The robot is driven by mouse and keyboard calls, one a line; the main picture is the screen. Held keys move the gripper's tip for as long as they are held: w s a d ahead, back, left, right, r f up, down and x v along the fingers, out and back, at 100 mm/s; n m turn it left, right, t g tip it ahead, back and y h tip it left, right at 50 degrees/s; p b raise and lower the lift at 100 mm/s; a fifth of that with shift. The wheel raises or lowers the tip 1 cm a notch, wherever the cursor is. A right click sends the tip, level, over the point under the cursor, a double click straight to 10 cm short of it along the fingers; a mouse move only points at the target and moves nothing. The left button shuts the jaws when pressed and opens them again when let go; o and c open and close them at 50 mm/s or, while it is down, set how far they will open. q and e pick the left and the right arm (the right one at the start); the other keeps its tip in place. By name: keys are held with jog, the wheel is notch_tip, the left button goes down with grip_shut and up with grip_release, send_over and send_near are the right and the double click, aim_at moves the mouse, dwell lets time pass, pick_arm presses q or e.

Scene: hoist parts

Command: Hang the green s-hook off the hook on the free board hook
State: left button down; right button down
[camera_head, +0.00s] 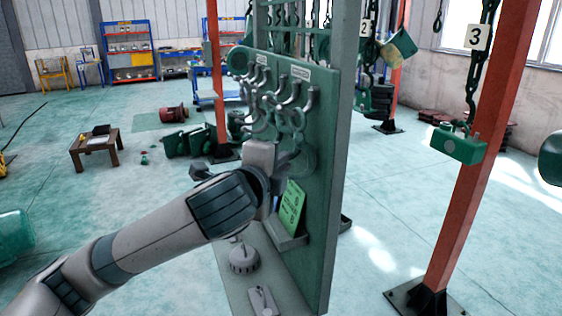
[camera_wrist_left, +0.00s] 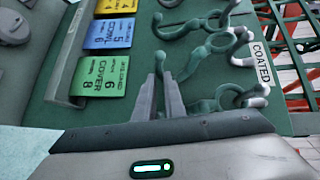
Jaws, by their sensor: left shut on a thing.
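The green board (camera_head: 322,190) stands upright with rows of metal board hooks (camera_head: 308,98) near its top, several carrying s-hooks. My left gripper (camera_head: 284,158) is at the board, below the hook rows. In the left wrist view its two fingers (camera_wrist_left: 162,92) are close together, shut at the lower end of a green s-hook (camera_wrist_left: 192,62). This s-hook's upper part lies by a board hook near the "COATED" label (camera_wrist_left: 262,64). Whether it still rests on that hook is unclear. Another green hook (camera_wrist_left: 222,101) hangs beside it. Which board hook is free is unclear. My right gripper is out of view.
Coloured cards, one green (camera_head: 291,207), stand in a holder low on the board. A grey base with a round metal part (camera_head: 243,259) lies below. A red post (camera_head: 470,150) and a hanging green block (camera_head: 458,146) stand to the right.

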pick_arm(q)
jog(key=shift+s+d, duration=0.25)
jog(key=shift+s, duration=0.25)
jog(key=shift+s+d, duration=0.2)
jog(key=shift+s, duration=0.25)
jog(key=shift+a+p, duration=0.2)
jog(key=shift+p, duration=0.1)
jog(key=s+a+r+p, duration=0.2)
jog(key=s+a+p, duration=0.2)
jog(key=a, duration=0.8)
dwell(1.6)
dwell(0.4)
jog(key=s+a+f+n+y+b, duration=0.1)
jog(key=a+f, duration=0.3)
jog(key=f, duration=0.4)
jog(key=s+a+f+n+t+y+b, duration=0.1)
jog(key=s+a+f+n+y+b, duration=0.1)
jog(key=a+f, duration=0.3)
jog(key=s+a+f+n+y+b, duration=0.1)
jog(key=s+a+f+y, duration=0.1)
jog(key=f, duration=0.9)
jog(key=a+y, duration=0.1)
jog(key=a, duration=0.1)
jog(key=shift+a+n+b, duration=0.3)
jog(key=shift+n, duration=0.1)
jog(key=shift+d+f, duration=0.1)
